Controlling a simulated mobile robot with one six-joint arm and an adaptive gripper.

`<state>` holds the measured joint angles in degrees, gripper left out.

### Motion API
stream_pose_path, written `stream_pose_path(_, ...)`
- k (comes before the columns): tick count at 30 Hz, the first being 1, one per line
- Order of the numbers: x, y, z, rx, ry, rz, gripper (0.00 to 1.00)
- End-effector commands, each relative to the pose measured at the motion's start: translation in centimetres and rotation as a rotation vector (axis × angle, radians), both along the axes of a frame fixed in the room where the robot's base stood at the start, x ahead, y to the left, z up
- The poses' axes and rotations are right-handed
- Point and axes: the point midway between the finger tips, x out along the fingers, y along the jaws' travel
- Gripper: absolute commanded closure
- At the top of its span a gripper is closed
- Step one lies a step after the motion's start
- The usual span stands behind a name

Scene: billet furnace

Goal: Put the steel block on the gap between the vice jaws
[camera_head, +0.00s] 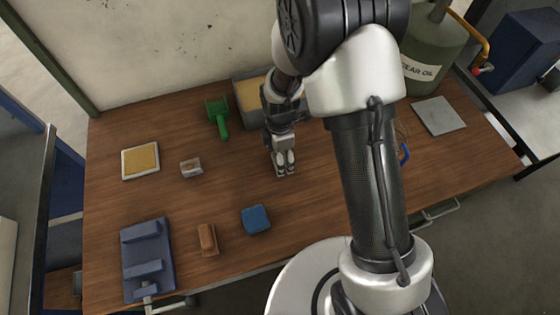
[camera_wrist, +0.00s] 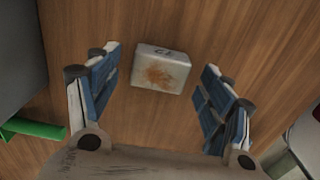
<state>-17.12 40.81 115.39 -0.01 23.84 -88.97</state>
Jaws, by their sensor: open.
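The steel block (camera_wrist: 160,70) is light grey with a rusty patch and dark letters. In the wrist view it lies on the wooden table between and just past my fingertips. In the head view I cannot clearly make it out near the gripper and arm. My gripper (camera_head: 285,172) points down over the middle of the table. In the wrist view my gripper (camera_wrist: 162,75) is open, its blue-padded fingers apart on either side of the block. The blue vice (camera_head: 164,263) sits at the table's front left, with an empty gap between its two raised jaws.
A small grey piece with a brown top (camera_head: 191,168), a yellow-topped tray (camera_head: 125,160), a copper-brown block (camera_head: 207,239) and a blue block (camera_head: 256,219) lie to the left and front. A green-handled tool (camera_head: 222,124) and a bin (camera_head: 241,88) are behind. A grey plate (camera_head: 439,116) lies right.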

Motion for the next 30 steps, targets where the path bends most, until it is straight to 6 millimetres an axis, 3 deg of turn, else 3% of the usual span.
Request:
stream_pose_path(3,0.03,-0.05,-1.65,0.0,0.0,-0.001,0.27)
stream_pose_path(10,0.07,-0.05,-1.68,0.0,-0.001,-0.001,0.27)
stream_pose_path(30,0.07,-0.05,-1.67,0.0,-0.001,-0.001,0.71)
